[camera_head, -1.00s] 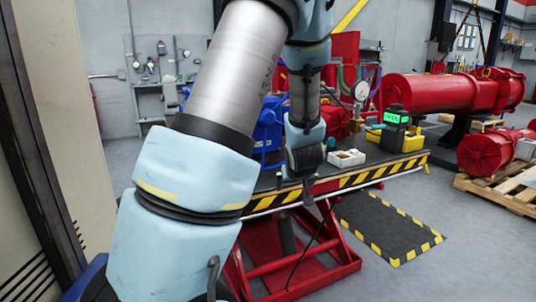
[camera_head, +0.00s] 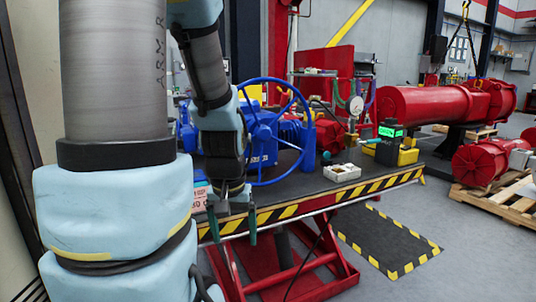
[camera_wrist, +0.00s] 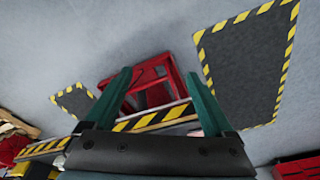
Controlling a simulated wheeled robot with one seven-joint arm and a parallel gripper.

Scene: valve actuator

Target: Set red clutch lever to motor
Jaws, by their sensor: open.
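The blue valve actuator with its large blue handwheel (camera_head: 278,135) stands on the striped-edge lift table (camera_head: 345,190) in the head view. I cannot make out the red clutch lever; my arm covers part of the actuator's left side. My gripper (camera_head: 231,228) points down just in front of the table's near edge, left of the handwheel. In the wrist view my gripper (camera_wrist: 160,92) shows two green fingers spread wide with nothing between them. Beyond the fingers are the striped table edge (camera_wrist: 150,118) and the red lift frame (camera_wrist: 145,85).
On the table are a white parts box (camera_head: 341,172), a black device with a green screen (camera_head: 390,137) and a pressure gauge (camera_head: 355,105). A striped floor mat (camera_head: 385,240) lies on open floor right of the table.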

